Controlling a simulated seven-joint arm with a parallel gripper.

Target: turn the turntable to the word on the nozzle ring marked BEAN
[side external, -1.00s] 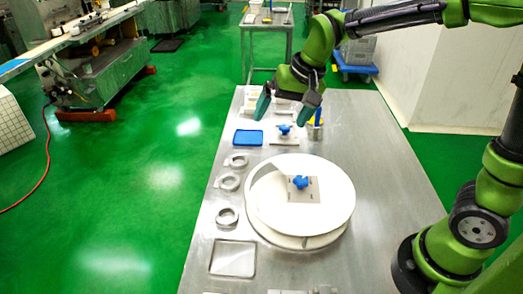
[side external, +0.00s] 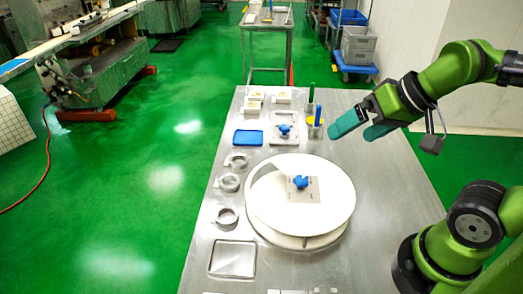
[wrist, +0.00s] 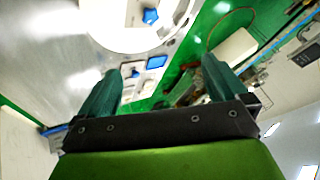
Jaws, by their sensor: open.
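The turntable (side external: 260,215) is a white round disc on the steel table, with a square plate (side external: 312,193) and a blue knob (side external: 300,182) on top. Part of it shows at the top of the wrist view (wrist: 110,40). Several metal nozzle rings lie in a column left of it: a far ring (side external: 236,160), a middle ring (side external: 228,183) and a near ring (side external: 227,216). Their markings are too small to read. My gripper (side external: 354,128) is open and empty, above the table's right side, behind and right of the turntable. Its teal fingers are apart in the wrist view (wrist: 158,85).
A blue tray (side external: 248,138), a second blue-knobbed plate (side external: 284,131) and a metal cup (side external: 315,130) with upright handles stand behind the turntable. The right side of the steel table (side external: 385,190) is bare.

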